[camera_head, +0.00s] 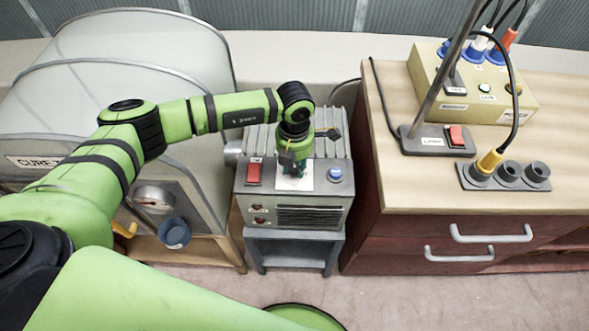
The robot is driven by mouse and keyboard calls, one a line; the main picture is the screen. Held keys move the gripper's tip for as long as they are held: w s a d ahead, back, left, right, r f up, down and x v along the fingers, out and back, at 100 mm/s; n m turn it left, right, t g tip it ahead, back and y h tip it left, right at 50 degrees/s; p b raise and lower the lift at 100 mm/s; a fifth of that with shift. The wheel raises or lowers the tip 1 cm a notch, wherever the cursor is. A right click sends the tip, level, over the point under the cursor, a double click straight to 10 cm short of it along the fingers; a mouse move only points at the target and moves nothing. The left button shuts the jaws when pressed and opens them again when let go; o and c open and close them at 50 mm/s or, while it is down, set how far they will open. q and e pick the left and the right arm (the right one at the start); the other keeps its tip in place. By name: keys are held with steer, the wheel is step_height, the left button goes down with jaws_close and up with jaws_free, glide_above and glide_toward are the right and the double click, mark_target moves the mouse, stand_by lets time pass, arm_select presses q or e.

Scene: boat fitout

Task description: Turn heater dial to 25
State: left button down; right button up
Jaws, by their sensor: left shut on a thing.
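The heater (337,160) is a grey ribbed box on a low stand. Its top panel carries a red rocker switch (254,173) on the left, a white dial plate (307,183) in the middle and a blue button (335,173) on the right. My left gripper (294,172) points down over the white plate, shut on the dial there. The gripper hides the dial, so its pointer and the scale numbers cannot be read. My right gripper does not show.
Left stands a grey curved-top cure oven with a gauge (154,199) and a blue round knob (174,233). Right is a wooden cabinet (420,190) bearing a lamp switch base (437,140), a socket strip (505,176) and a beige plug box (480,90). Floor is clear in front.

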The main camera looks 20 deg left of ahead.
arm_select(q)
steer(key=m+b, duration=0.6)
steer(key=shift+f, duration=0.3)
steer(key=shift+s+r+m+b, duration=0.1)
steer(key=shift+r+m+b, duration=0.1)
steer(key=shift+m+b, duration=1.8)
steer(key=c, duration=1)
jaws_free()
steer(key=shift+r, duration=0.1)
